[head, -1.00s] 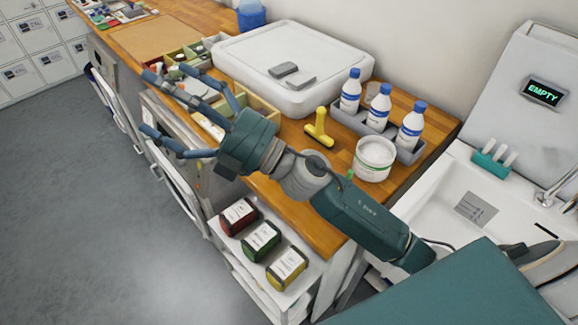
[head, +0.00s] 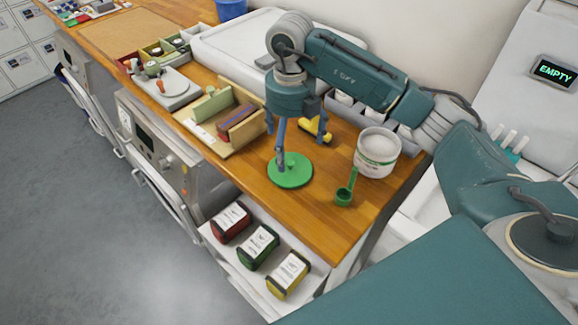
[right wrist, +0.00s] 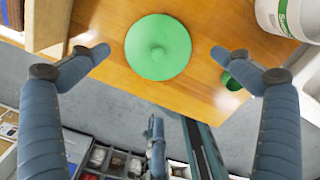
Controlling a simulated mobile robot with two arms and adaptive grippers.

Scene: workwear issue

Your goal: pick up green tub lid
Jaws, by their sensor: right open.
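The green tub lid (head: 290,170) is a flat round disc with a small central knob, lying on the wooden counter near its front edge. In the right wrist view the lid (right wrist: 158,47) lies between two spread fingers, with clear gaps on both sides. My right gripper (head: 298,142) is open above the lid, fingers pointing down; one finger overlaps the lid in the head view, and I cannot tell if it touches. The white tub (head: 378,152) stands to the right of the lid.
A green scoop (head: 346,192) stands just right of the lid, near the counter edge. A yellow tool (head: 316,129) lies behind it, partly hidden by my gripper. A wooden divided box (head: 222,118) is to the left.

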